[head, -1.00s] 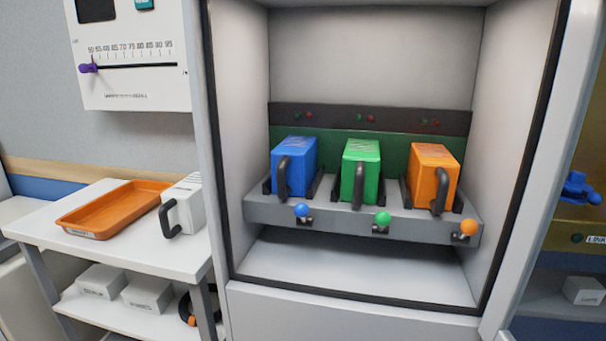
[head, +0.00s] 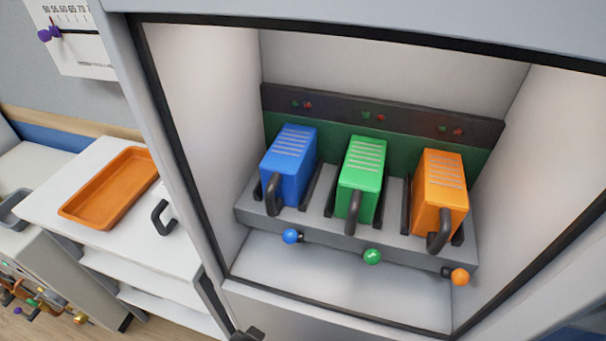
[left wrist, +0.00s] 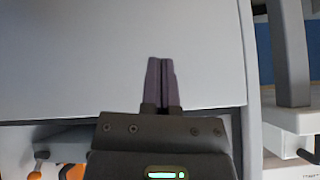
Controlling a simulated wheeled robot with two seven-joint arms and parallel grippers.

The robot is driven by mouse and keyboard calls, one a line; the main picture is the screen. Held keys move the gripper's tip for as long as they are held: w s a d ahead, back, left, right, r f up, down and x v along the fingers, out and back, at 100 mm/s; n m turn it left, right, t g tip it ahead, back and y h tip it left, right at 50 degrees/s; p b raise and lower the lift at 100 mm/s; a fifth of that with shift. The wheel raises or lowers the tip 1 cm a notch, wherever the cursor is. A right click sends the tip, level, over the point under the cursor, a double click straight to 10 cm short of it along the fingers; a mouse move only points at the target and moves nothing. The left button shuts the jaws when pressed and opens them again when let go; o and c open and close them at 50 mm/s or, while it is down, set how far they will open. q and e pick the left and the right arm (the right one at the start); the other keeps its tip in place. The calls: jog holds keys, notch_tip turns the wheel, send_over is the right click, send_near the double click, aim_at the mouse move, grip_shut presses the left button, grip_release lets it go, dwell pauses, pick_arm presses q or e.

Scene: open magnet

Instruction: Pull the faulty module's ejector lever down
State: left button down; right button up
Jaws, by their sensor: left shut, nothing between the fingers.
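Blue (head: 287,168), green (head: 361,176) and orange (head: 438,192) modules with black handles sit side by side in the rack. Below each is its ejector lever, with a blue knob (head: 291,236), a green knob (head: 372,256) and an orange knob (head: 460,277). A red and a green lamp show above each module; I cannot tell which module is faulty. My left gripper (left wrist: 160,75) is shut and empty in the left wrist view, in front of a plain pale surface. A dark tip at the head view's bottom edge appears to be mine. My right gripper is not in view.
The cabinet's dark-edged frame (head: 330,325) surrounds the rack, with pale side walls close by. At left, a white cart holds an orange tray (head: 110,188) and a black-handled item (head: 163,217). The space in front of the levers is clear.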

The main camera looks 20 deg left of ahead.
aim_at(293, 232)
pick_arm(q)
jog(key=w+d+r+t+p, duration=0.1)
jog(key=w+r+p, duration=0.1)
jog(key=r, duration=0.7)
jog(key=w+d+r+t+p, duration=0.2)
jog(key=w+r+p, duration=0.1)
jog(key=r, duration=0.7)
jog(key=w+d+r+t+h+p, duration=0.1)
jog(key=r+p, duration=0.3)
jog(key=r, duration=0.6)
jog(key=shift+w+d+r+t+p, duration=0.15)
jog(key=shift+w+t+p, duration=0.2)
jog(key=shift+w+t, duration=0.35)
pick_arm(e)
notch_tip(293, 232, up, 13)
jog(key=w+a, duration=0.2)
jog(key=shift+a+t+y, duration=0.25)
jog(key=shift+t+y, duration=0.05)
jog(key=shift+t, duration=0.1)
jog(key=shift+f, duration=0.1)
